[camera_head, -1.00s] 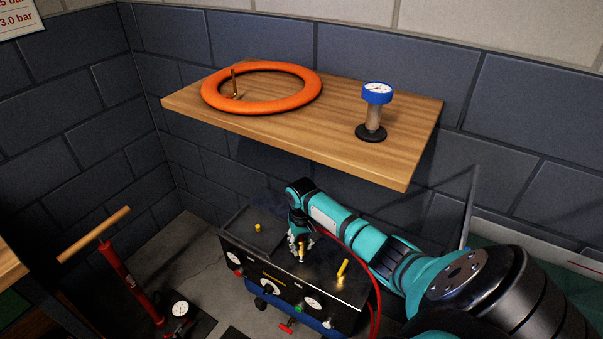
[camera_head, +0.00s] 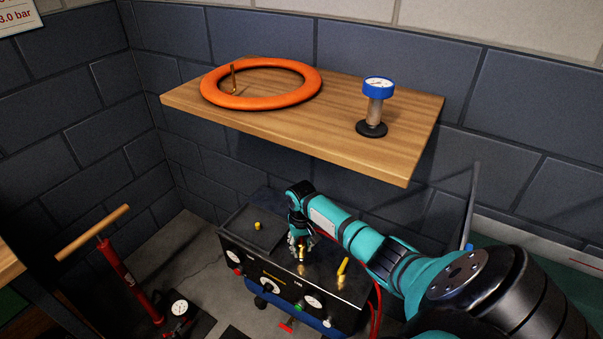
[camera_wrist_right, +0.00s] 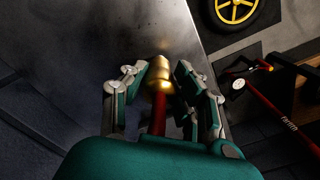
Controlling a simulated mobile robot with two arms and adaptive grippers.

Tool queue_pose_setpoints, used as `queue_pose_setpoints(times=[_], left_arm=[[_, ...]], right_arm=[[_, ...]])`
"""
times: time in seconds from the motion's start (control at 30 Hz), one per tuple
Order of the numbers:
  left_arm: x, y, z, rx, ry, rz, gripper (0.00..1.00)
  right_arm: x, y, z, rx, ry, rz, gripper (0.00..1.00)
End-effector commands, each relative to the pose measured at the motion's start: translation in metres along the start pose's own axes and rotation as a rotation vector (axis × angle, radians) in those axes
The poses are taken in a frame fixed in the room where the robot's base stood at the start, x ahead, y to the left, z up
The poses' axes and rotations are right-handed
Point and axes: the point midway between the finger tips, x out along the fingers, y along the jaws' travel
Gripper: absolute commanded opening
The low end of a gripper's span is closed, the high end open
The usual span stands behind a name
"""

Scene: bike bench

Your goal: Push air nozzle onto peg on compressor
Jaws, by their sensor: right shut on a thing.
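The black compressor (camera_head: 320,295) stands on the floor below the shelf. Its flat top bears a slanting brass pin (camera_head: 342,266) at the right and a short brass knob (camera_head: 257,226) at the left rear. My right gripper (camera_head: 301,246) points down over the middle of the top. It is shut on the brass air nozzle (camera_wrist_right: 159,74), with the red hose (camera_wrist_right: 158,116) running back from it between the fingers. In the head view the nozzle (camera_head: 302,253) shows just below the fingertips, close to the top. I cannot tell whether it touches a peg there. My left gripper is out of view.
A wooden shelf (camera_head: 300,138) above the compressor holds an orange ring (camera_head: 312,88) and a blue-topped gauge (camera_head: 377,90). A red floor pump (camera_head: 130,283) stands at the left. A block wall is behind.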

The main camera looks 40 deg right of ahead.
Motion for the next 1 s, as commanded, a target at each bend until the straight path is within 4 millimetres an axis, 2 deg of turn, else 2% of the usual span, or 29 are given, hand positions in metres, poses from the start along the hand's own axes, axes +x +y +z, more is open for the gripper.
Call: queue_pose_setpoints(times=[0.5,0.53,0.7,0.73,1.0], left_arm=[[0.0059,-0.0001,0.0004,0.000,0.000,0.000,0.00],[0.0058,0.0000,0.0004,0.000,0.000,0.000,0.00],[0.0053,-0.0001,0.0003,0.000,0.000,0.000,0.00],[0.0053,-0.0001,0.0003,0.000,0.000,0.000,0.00],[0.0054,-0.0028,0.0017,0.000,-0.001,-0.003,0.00]], right_arm=[[0.0106,-0.0005,-0.0005,0.000,0.001,-0.001,0.00],[0.0106,-0.0004,-0.0006,0.000,0.002,-0.001,0.30],[0.0101,-0.0003,-0.0005,0.000,0.001,-0.001,0.52],[0.0101,-0.0002,-0.0004,0.000,0.001,-0.001,0.56],[0.0099,0.0001,0.0000,0.000,0.000,0.000,0.56]])
